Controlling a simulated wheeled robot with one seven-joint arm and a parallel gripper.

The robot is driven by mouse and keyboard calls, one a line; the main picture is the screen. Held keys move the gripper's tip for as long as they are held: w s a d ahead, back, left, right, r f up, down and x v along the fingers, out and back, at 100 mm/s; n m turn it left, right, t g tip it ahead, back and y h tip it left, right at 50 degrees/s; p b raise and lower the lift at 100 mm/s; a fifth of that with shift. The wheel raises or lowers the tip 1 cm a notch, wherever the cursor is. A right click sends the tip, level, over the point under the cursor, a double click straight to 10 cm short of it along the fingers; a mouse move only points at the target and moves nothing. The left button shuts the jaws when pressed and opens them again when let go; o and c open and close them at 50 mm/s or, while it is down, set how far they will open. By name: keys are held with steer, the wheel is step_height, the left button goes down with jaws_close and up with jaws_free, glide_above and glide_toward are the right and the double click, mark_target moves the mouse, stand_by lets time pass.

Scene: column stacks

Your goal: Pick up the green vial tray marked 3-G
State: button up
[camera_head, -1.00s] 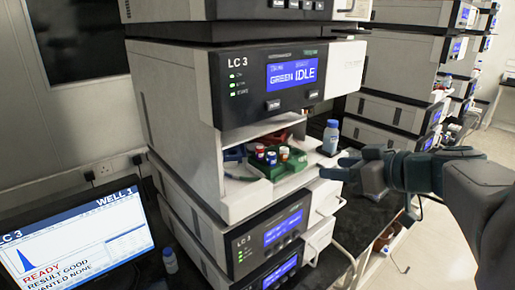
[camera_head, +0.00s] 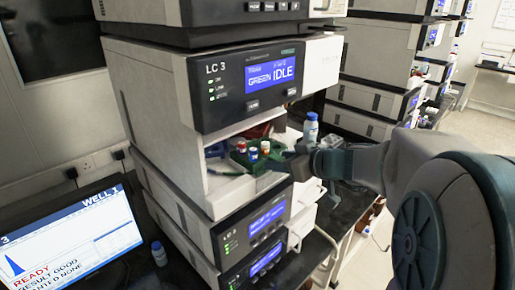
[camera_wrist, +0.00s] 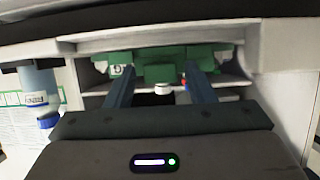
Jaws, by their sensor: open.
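The green vial tray (camera_head: 250,160) sits inside the open compartment of the LC 3 unit, with several capped vials in it, among them ones with white and red caps. In the wrist view the green tray (camera_wrist: 160,73) is straight ahead, with a partly visible label that seems to show a G; the full marking cannot be read. My gripper (camera_head: 292,158) is at the compartment's front right, close to the tray. In the wrist view its two fingers (camera_wrist: 160,90) are apart and point at the tray, with nothing held between them. Whether they touch the tray cannot be told.
The LC 3 unit's display panel (camera_head: 262,80) overhangs the compartment. A blue-capped bottle (camera_head: 311,128) stands just right of the opening; a bottle (camera_wrist: 40,90) is close at left in the wrist view. A monitor (camera_head: 75,245) stands lower left.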

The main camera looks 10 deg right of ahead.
steer(key=shift+c, duration=0.3)
steer(key=c, duration=0.9)
steer(key=shift+o, duration=0.2)
